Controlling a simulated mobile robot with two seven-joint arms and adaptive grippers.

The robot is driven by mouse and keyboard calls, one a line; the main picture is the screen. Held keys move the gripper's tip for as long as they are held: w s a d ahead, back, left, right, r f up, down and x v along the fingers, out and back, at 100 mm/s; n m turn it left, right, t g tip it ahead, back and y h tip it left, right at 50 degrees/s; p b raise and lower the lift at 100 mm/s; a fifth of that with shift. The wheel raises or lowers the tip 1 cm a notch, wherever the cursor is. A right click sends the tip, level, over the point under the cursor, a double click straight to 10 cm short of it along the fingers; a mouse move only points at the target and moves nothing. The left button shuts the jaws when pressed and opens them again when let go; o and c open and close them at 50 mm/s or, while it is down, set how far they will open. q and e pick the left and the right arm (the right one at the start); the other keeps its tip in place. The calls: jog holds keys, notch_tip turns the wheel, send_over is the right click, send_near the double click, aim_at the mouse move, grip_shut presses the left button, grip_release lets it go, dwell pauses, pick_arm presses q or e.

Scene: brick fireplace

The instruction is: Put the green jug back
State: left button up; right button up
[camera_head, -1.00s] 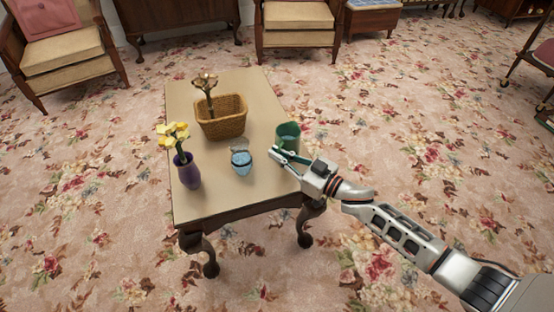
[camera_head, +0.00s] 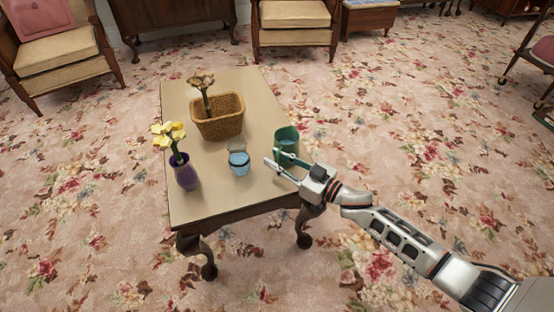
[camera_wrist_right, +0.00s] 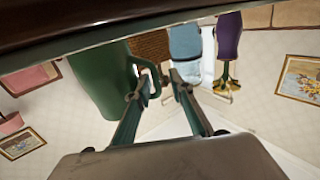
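The green jug (camera_head: 287,138) stands upright on the table at its right edge, and its handle side faces my right gripper (camera_head: 276,158). In the right wrist view, which is upside down, the jug (camera_wrist_right: 98,80) fills the left and its handle shows beside one finger. My left gripper is not in view.
Armchairs (camera_head: 296,30) stand behind. The table's front part is clear.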

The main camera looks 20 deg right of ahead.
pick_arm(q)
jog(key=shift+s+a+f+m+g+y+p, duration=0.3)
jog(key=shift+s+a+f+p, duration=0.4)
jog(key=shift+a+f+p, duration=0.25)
pick_arm(e)
jog(key=v, duration=1.2)
jog(key=shift+r, duration=0.15)
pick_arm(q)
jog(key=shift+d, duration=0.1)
pick_arm(e)
jog(key=shift+o, duration=0.4)
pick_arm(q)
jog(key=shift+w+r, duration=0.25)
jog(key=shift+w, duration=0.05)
pick_arm(e)
jog(key=o, duration=2.2)
jog(key=shift+c, duration=0.2)
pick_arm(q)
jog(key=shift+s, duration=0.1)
pick_arm(e)
jog(key=v, duration=1.2)
